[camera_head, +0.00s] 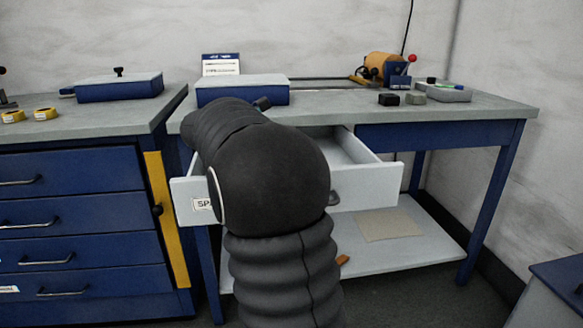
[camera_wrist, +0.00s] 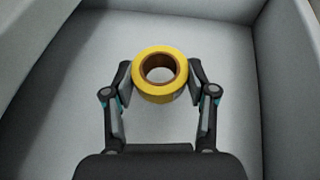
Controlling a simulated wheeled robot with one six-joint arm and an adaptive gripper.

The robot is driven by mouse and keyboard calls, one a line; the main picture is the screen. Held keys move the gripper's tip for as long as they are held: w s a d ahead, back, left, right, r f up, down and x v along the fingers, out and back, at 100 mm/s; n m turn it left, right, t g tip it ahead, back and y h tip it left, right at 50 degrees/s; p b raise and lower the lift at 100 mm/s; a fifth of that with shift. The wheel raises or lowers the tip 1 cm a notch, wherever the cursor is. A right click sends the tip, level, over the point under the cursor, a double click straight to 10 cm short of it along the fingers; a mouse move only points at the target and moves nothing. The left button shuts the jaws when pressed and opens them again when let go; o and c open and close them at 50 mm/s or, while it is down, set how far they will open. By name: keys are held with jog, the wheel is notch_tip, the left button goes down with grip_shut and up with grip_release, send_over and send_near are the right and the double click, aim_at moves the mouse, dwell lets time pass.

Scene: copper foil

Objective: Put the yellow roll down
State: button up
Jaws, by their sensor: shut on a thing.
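A yellow roll (camera_wrist: 159,92) with a brown core sits between the two fingers of my gripper (camera_wrist: 160,88) in the wrist view. The gripper is shut on it. Below the roll is the pale floor of an open drawer (camera_wrist: 215,50), with walls on both sides. I cannot tell whether the roll touches the drawer floor. In the head view my dark arm hides the gripper, the held roll and much of the pulled-out drawer (camera_head: 372,181).
Two other yellow rolls (camera_head: 45,114) lie on the left cabinet top (camera_head: 75,125). A blue box (camera_head: 242,92), two small blocks (camera_head: 389,99) and a grey tray (camera_head: 447,93) stand on the workbench (camera_head: 490,108). The drawer floor around the roll looks empty.

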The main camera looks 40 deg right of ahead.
jog(key=shift+f+b, duration=0.35)
jog(key=shift+f, duration=1.45)
jog(key=shift+f, duration=0.15)
jog(key=o, duration=1.2)
jog(key=shift+c, duration=0.2)
jog(key=shift+a+r, duration=0.25)
jog(key=shift+r, duration=0.05)
jog(key=shift+p+v, duration=0.5)
jog(key=shift+v, duration=3)
